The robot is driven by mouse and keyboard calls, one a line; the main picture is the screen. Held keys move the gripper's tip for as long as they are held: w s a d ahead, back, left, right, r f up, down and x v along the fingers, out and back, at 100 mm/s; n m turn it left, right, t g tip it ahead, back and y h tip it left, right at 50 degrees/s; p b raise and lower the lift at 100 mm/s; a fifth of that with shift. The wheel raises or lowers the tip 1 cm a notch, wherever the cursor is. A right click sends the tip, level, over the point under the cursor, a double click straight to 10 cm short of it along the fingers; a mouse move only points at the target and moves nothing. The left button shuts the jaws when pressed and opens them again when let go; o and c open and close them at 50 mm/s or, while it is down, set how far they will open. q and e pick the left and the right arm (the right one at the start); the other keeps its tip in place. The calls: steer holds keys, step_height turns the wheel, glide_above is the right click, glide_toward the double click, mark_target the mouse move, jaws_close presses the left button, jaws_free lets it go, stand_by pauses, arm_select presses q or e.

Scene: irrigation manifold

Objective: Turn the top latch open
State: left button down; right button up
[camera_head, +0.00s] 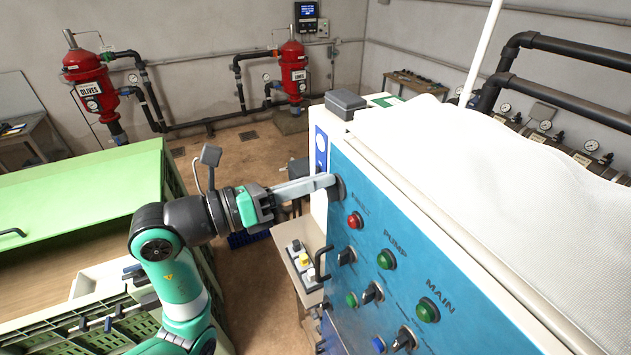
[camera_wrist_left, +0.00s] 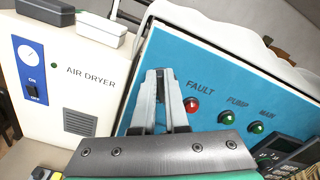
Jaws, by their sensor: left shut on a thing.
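The blue control cabinet door (camera_head: 385,262) fills the right of the head view. The top latch (camera_head: 340,188) is a small dark part at the door's upper left edge, mostly hidden by my fingers. My left gripper (camera_head: 326,183) reaches it from the left and is shut on it. In the left wrist view the two pale fingers (camera_wrist_left: 161,98) stand on either side of the dark latch (camera_wrist_left: 160,82), against the blue door. How far the latch is turned cannot be told. The door sits flush with the cabinet. My right gripper is in neither view.
A red fault lamp (camera_head: 354,220) and green lamps (camera_head: 386,260) sit right of the latch. A black door handle (camera_head: 321,264) sticks out lower down. The white air dryer (camera_wrist_left: 65,80) stands left of the door. A green-topped crate (camera_head: 80,205) is left of my arm.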

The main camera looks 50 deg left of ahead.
arm_select(q)
steer(key=n, duration=0.4)
steer(key=f+n, duration=0.1)
steer(key=n, duration=0.3)
steer(key=a+n, duration=0.1)
steer(key=n, duration=0.3)
steer(key=shift+w+f, duration=0.15)
steer(key=shift+f, duration=0.2)
steer(key=shift+n, duration=0.3)
steer(key=c, duration=0.9)
jaws_free()
steer(key=shift+c, duration=0.2)
